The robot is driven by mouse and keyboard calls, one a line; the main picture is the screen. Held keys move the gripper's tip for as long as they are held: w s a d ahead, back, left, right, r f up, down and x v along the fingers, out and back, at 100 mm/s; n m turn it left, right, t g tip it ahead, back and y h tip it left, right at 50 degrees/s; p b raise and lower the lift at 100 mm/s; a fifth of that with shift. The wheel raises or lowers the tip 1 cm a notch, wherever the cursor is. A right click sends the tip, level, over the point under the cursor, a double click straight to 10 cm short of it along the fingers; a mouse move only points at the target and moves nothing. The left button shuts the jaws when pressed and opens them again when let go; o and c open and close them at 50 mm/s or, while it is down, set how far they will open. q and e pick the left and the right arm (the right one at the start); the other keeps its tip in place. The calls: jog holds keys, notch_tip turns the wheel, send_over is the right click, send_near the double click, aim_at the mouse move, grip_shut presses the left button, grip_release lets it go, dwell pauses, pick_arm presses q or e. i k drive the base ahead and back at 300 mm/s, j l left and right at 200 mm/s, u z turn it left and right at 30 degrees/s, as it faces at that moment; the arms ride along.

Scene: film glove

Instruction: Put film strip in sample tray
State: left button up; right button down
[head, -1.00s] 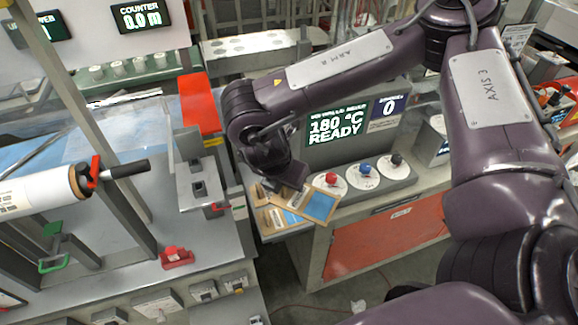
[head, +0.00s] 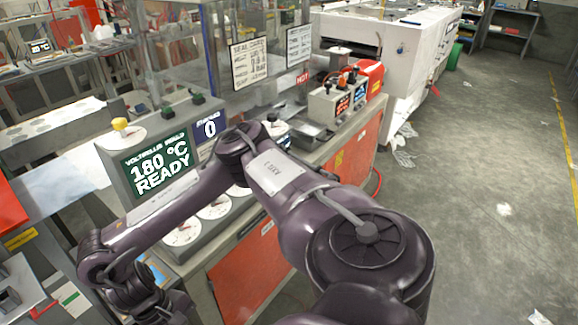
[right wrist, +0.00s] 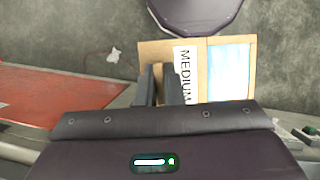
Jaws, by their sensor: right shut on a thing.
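In the right wrist view, my right gripper (right wrist: 159,70) is shut on a film strip: a tan card (right wrist: 211,40) labelled MEDIUM with a pale blue window (right wrist: 229,72). The card lies flat across the fingertips, with grey floor below it. In the head view, my right wrist is at the lower left, and its fingers are hidden. A blue-windowed card (head: 156,270) shows partly beside the wrist; I cannot tell whether it is the held one. A shallow metal tray (head: 305,132) stands farther along the bench; I cannot tell whether it is the sample tray. My left gripper is out of view.
A grey console with a lit 180 °C READY display (head: 157,166) stands behind my right arm. Round white dials (head: 182,231) line its front. A control box (head: 335,100) and a HOT sign (head: 303,78) are farther back. The floor (head: 490,180) at right is mostly clear.

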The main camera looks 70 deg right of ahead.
aim_at(305, 125)
jog(key=k+l, duration=0.1)
jog(key=l, duration=1.2)
jog(key=k+l, duration=0.15)
jog(key=l, duration=0.5)
jog(key=k+l, duration=0.1)
jog(key=l, duration=0.55)
